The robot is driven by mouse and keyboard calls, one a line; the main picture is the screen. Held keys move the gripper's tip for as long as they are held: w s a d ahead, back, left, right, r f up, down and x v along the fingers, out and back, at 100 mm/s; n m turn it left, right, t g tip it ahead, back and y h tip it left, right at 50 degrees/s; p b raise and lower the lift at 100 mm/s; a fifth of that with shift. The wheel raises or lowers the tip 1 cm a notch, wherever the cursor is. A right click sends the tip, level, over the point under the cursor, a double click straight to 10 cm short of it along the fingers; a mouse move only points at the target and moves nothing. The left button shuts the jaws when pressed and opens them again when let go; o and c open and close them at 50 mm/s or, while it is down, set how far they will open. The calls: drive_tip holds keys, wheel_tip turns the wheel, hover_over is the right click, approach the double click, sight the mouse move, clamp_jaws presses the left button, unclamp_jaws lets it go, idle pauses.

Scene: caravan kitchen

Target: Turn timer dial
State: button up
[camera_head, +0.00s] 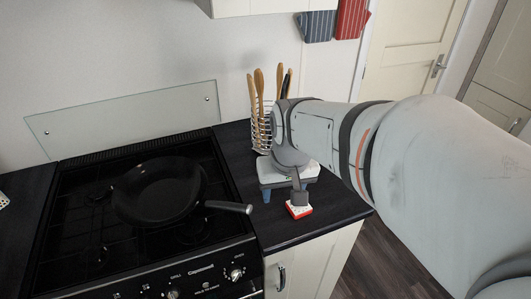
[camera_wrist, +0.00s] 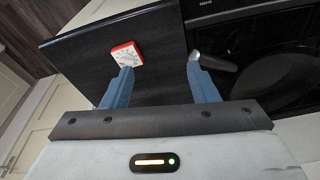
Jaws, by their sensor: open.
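The timer (camera_head: 299,210) is a small red square block with a white dial face, lying on the dark worktop near its front edge. In the wrist view the timer (camera_wrist: 126,52) shows its round marked dial, just beyond the tip of the left finger. My gripper (camera_head: 283,198) is open and empty above the worktop. In the wrist view my gripper (camera_wrist: 160,64) has its blue fingers wide apart, with bare worktop between them. The timer is not between the fingers. In the head view one finger partly covers the timer's back; I cannot tell whether they touch.
A black hob (camera_head: 100,225) with a frying pan (camera_head: 158,190) is left of the worktop; the pan's handle points toward the timer side. A wire rack (camera_head: 260,135) of wooden-handled utensils stands behind my gripper. The worktop (camera_head: 325,215) ends close to the timer's right.

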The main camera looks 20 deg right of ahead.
drive_tip(key=w+d+f+m, duration=0.1)
drive_tip(key=w+d+f, duration=0.1)
drive_tip(key=w+d, duration=0.1)
drive_tip(key=w+d+f+m+g, duration=0.1)
drive_tip(key=w+d+f, duration=0.1)
drive_tip(key=d+f, duration=0.1)
drive_tip(key=w+d+f+m+g, duration=0.1)
drive_tip(key=w+d+f+m, duration=0.1)
drive_tip(key=w+d+f, duration=0.1)
drive_tip(key=shift+w+d+f, duration=0.2)
drive_tip(key=shift+w+d, duration=0.05)
drive_tip(key=shift+w, duration=0.05)
wheel_tip(320, 180, down, 7)
drive_tip(key=shift+f, duration=0.2)
drive_tip(key=shift+c, duration=0.5)
drive_tip(key=c, duration=0.9)
drive_tip(key=shift+n, duration=0.3)
